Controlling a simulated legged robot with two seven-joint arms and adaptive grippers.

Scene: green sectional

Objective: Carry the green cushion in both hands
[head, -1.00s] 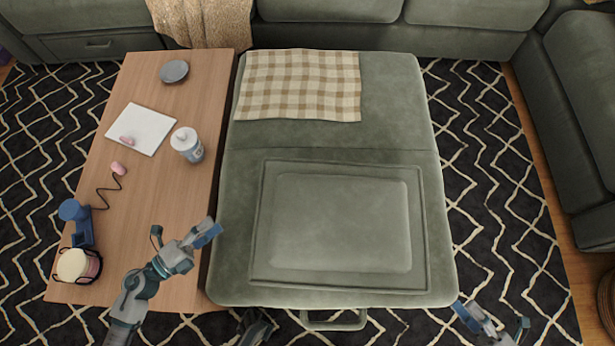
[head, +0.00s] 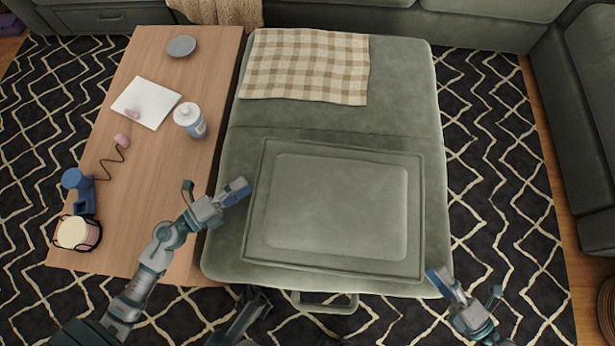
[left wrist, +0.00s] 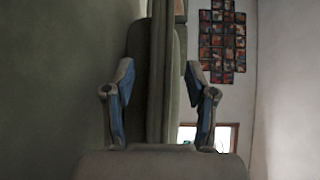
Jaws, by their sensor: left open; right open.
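The green cushion (head: 335,205), a flat rectangle with a raised middle and piped border, lies on the near half of the green ottoman (head: 300,128). My left gripper (head: 237,191) is open at the cushion's left side, above the ottoman's left edge. In the left wrist view its two blue-padded fingers (left wrist: 160,105) stand apart, with the upright-looking green cushion edge (left wrist: 162,70) showing between them, beyond the fingertips. My right gripper (head: 462,287) is open and empty by the ottoman's near right corner, right of the cushion. I cannot see either gripper touching the cushion.
A checkered cloth (head: 305,68) covers the ottoman's far left part. Sofas (head: 590,120) border the patterned rug.

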